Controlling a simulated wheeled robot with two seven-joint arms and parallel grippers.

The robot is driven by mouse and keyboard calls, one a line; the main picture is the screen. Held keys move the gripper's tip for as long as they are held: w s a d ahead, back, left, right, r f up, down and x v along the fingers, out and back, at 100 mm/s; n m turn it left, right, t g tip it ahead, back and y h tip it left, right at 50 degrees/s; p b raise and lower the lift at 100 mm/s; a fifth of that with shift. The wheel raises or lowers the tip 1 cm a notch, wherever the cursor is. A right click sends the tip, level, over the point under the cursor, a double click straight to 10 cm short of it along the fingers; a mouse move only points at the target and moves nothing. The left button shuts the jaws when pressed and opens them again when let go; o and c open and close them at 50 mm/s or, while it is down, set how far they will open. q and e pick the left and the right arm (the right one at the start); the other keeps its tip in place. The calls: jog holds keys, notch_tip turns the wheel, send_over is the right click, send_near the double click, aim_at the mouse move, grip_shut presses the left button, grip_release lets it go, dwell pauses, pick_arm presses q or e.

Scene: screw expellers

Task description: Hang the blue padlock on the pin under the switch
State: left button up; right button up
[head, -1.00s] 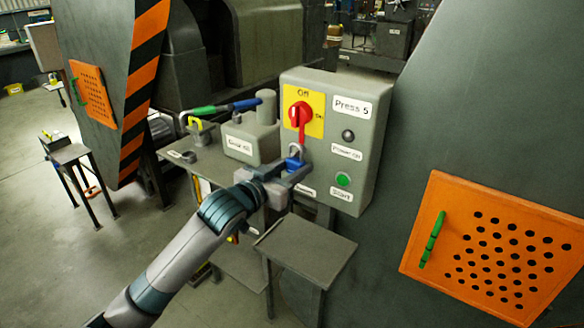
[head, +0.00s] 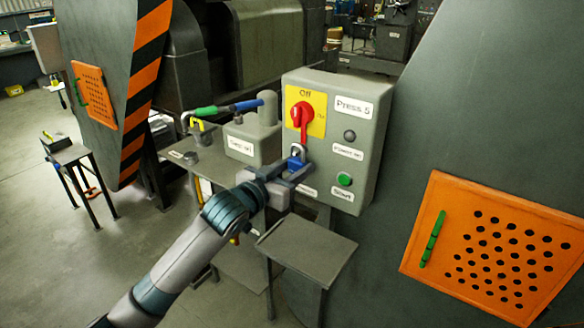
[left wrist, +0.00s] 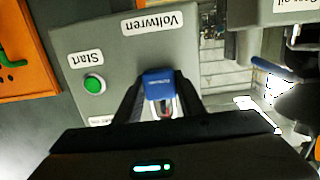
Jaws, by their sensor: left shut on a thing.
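The blue padlock (head: 296,163) is upright between the fingertips of my left gripper (head: 291,173), which is shut on its body. Its grey shackle points up, just below the red switch (head: 302,113) on the grey control box. The switch handle points down on a yellow plate marked Off. The pin cannot be made out behind the shackle, so I cannot tell whether the shackle is around it. The left wrist view, turned upside down, shows the blue body (left wrist: 158,84) between the dark fingers, close before the panel. My right gripper is not in view.
The control box (head: 372,150) carries a green Start button (head: 344,180) and labels. A small grey table (head: 310,250) stands below. A workbench at left holds a grey gearbox-like block (head: 250,140) and a green-and-blue handled tool (head: 228,107). An orange perforated panel (head: 455,280) is at right.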

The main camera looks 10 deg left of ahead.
pick_arm(q)
jog(key=shift+w+f, duration=0.15)
jog(key=shift+f, duration=0.05)
jog(key=o, duration=1)
jog(key=shift+d+f, duration=0.1)
jog(key=shift+f, duration=0.1)
jog(key=shift+c, duration=1.2)
jog(key=shift+s+f, duration=0.15)
jog(key=shift+s, duration=0.05)
jog(key=shift+o, duration=0.9)
jog(key=shift+f+p, duration=0.25)
jog(key=shift+p, duration=0.15)
jog(key=shift+s+d, duration=0.1)
jog(key=shift+s, duration=0.05)
jog(key=p+v, duration=0.4)
jog(key=v, duration=0.4)
jog(key=shift+a+r, duration=0.25)
